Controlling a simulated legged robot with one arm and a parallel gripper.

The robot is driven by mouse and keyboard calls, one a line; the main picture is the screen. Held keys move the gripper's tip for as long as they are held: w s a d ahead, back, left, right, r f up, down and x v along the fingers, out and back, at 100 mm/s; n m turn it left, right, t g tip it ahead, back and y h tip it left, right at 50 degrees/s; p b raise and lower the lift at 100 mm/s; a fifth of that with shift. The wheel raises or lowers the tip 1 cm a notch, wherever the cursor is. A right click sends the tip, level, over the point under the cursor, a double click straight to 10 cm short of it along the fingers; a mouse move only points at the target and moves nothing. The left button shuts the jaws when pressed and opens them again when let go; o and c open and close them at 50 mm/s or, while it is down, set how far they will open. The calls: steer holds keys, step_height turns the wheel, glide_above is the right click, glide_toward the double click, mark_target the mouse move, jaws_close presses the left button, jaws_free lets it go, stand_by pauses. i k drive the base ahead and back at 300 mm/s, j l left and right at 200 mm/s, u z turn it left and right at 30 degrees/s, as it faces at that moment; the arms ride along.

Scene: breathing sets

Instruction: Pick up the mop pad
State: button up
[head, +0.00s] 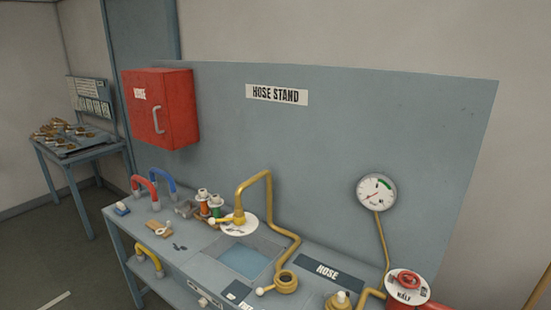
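The bench carries red (144,182) and blue (162,178) hose loops, small bottles (215,205), a bent yellow pipe (268,205), a sunken basin (243,260) and a red valve (408,281). A red box (160,107) hangs above. Floor (60,255) at left is mostly clear.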

mark_target(122, 209)
steer(key=u, duration=1.25)
steer(key=i+j, duration=0.15)
steer(key=i, duration=0.35)
steer(key=i+j, duration=0.15)
steer(key=i, duration=0.3)
steer(key=i+j, duration=0.15)
steer(key=i, duration=0.35)
steer(key=i+j, duration=0.1)
steer(key=i, duration=0.35)
steer(key=i+j+z, duration=0.1)
steer(key=i, duration=0.4)
steer(key=i+j, duration=0.25)
steer(key=i, duration=0.2)
steer(key=i+j, duration=0.2)
steer(key=i, duration=0.3)
